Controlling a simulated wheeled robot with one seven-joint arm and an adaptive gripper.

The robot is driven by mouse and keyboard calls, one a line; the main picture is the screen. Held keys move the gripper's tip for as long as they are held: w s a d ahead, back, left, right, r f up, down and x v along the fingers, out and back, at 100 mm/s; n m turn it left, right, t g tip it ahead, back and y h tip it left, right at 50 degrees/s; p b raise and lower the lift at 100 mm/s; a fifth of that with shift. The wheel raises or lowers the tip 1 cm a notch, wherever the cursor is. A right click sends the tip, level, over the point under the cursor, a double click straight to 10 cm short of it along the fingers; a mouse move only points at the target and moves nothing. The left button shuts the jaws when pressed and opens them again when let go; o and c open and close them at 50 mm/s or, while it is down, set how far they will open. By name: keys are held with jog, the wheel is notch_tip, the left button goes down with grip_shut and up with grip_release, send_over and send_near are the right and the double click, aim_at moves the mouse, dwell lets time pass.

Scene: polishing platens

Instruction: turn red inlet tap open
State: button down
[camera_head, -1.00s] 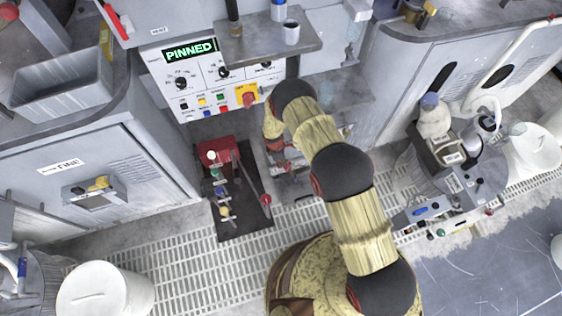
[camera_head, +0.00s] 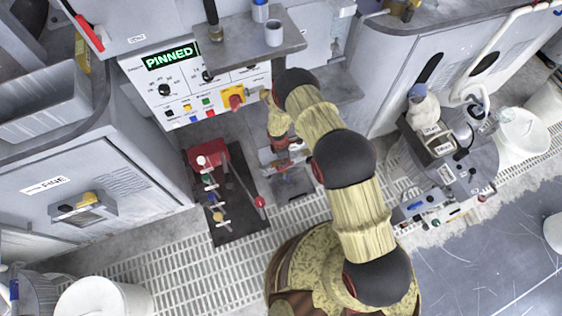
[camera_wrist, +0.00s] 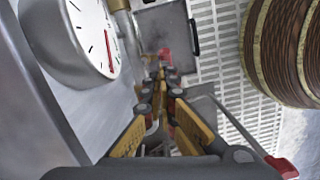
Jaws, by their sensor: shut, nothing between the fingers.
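A small red part (camera_wrist: 165,54) shows just past my fingertips in the wrist view, below a brass pipe (camera_wrist: 121,5) and beside a round gauge (camera_wrist: 88,38). It may be the red inlet tap, but its handle and setting are too small to make out. My gripper (camera_wrist: 162,72) is shut and empty, with its fingertips close to that red part; I cannot tell whether they touch. In the head view my gripper (camera_head: 283,165) hangs low in front of the machine, under the grey shelf, and my arm partly hides the area around it.
A control panel (camera_head: 150,90) reads PINNED and has a red knob (camera_head: 232,97). A dark floor plate (camera_head: 238,225) with a red block and a red-knobbed lever (camera_head: 260,202) lies left of my gripper. The grey shelf (camera_head: 245,50) overhangs.

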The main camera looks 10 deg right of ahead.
jog(key=shift+w+d+f+b, duration=0.2)
jog(key=shift+d+f+b, duration=0.2)
jog(key=shift+d+f, duration=0.25)
jog(key=shift+w+d+f+b, duration=0.15)
jog(key=shift+d+f+b, duration=0.25)
jog(key=shift+d+f, duration=0.25)
jog(key=shift+d, duration=0.15)
jog(key=shift+r, duration=0.1)
